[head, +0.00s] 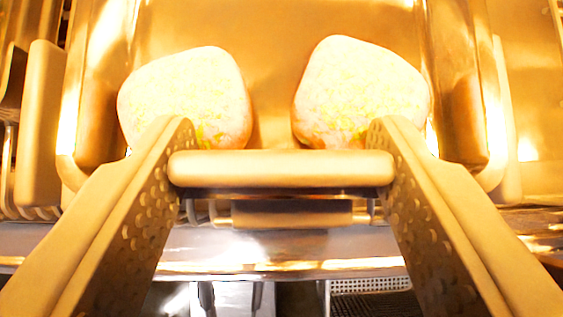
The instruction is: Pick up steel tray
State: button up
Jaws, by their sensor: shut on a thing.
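The steel tray (270,70) fills the upper middle of the head view, shiny and lit gold. Two pale, rounded pieces of food lie in it, a left piece (190,95) and a right piece (360,92), side by side at its near end. A light-coloured handle bar (280,168) crosses the tray's near side. My gripper (281,150) reaches in from below, one perforated finger at each end of the bar, and is shut on it. The fingertips overlap the near edges of the food pieces in the picture. The tray's far end is out of view.
Pale upright blocks stand close on both sides, a left block (40,125) and a right one (508,130). A metal ledge (290,255) runs across below the handle. Under it is a dark gap with a perforated panel (375,303) at the lower right.

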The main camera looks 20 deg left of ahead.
jog(key=o, duration=1.2)
jog(key=shift+s+d+r, duration=0.15)
jog(key=shift+s+r, duration=0.15)
jog(key=shift+r, duration=0.1)
jog(key=s+d+r, duration=0.1)
jog(key=s+d, duration=0.1)
jog(key=s, duration=0.2)
jog(key=s+d, duration=0.2)
jog(key=s, duration=0.3)
jog(key=s+d+r, duration=0.1)
jog(key=s+d, duration=0.1)
jog(key=s, duration=0.2)
jog(key=shift+s+r, duration=0.25)
jog(key=shift+r, duration=0.1)
